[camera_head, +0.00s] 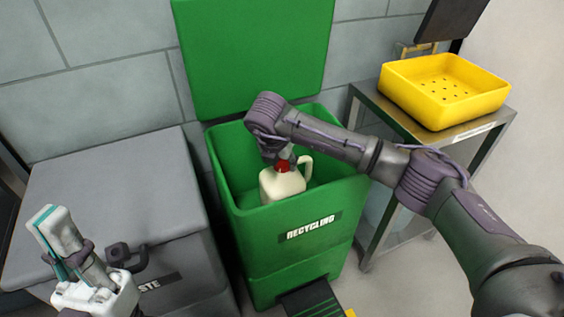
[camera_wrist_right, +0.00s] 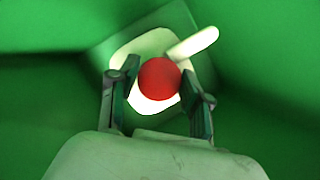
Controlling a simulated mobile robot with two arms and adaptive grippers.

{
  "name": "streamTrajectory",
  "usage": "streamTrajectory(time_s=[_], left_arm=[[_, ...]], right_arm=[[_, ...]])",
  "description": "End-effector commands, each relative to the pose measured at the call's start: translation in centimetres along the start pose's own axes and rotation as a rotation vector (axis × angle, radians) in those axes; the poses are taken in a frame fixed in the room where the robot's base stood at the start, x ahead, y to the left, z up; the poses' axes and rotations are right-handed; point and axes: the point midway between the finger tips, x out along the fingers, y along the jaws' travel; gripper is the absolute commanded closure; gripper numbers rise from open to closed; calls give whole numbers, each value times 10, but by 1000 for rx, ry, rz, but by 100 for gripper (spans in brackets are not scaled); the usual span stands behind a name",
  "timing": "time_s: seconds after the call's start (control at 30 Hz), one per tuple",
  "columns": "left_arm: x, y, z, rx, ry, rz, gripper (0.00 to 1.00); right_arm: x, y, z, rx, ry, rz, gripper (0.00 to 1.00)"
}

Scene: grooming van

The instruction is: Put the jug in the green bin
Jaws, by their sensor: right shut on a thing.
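The jug (camera_head: 282,185) is cream-white with a red cap and a side handle. It is upright inside the mouth of the open green bin (camera_head: 315,228), which is marked RECYCLING. My right gripper (camera_head: 284,160) reaches down over the bin and is shut on the jug at its red cap. In the right wrist view the cap (camera_wrist_right: 158,79) sits between the two fingers (camera_wrist_right: 160,95), with green bin walls all around. I cannot tell if the jug's base touches the bin floor. My left gripper (camera_head: 50,232) is at the lower left, away from the jug; its finger gap is unclear.
The bin's green lid (camera_head: 255,55) stands raised against the tiled wall. A grey closed waste bin (camera_head: 115,190) is at the left. A metal table (camera_head: 430,140) at the right holds a yellow perforated tray (camera_head: 445,105). A black pedal (camera_head: 312,300) is at the green bin's foot.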

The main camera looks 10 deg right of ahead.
Motion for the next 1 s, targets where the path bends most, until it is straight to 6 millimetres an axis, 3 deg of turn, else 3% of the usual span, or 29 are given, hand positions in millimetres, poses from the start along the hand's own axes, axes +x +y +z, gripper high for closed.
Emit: streamTrajectory(time_s=[0.5,0.53,0.67,1.0], left_arm=[[-8,0,2,0,-2,0,100],[-7,0,2,0,-2,0,100],[-7,0,2,0,-3,0,100],[-5,0,2,0,-3,0,100]], right_arm=[[10,0,-4,0,-1,1,100],[9,0,-4,0,0,1,48],[8,0,-3,0,0,0,26],[6,0,-2,0,0,1,26]])
